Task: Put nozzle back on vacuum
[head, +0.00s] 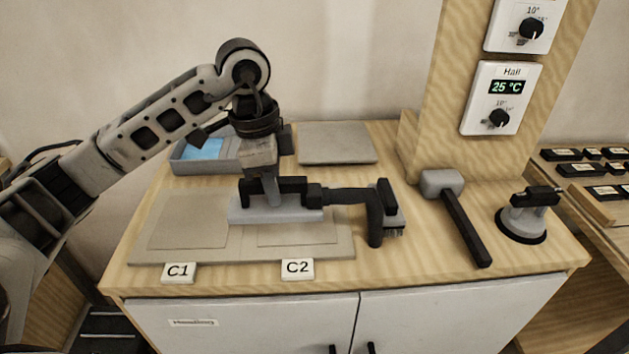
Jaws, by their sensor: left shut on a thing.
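My left gripper (268,193) points down over the back of the flat tile bed and is shut on a black handle (290,186). Below the handle is a pale grey flat plate (276,215), on or just above the bed. A black tool (345,195) extends right from this handle, with a vertical grip-like part and a grey toothed end. I cannot tell whether it is joined to the handle or only touching it. A grey-and-black suction-cup device (525,215) stands at the right. I cannot tell which part is the nozzle or the vacuum. My right gripper is out of view.
A mallet (455,215) lies between the black tool and the suction-cup device. A grey tile (336,142) and a grey tray (185,160) with blue inside are at the back. Labels C1 (179,272) and C2 (297,269) stand at the front. A wooden post (440,110) rises behind.

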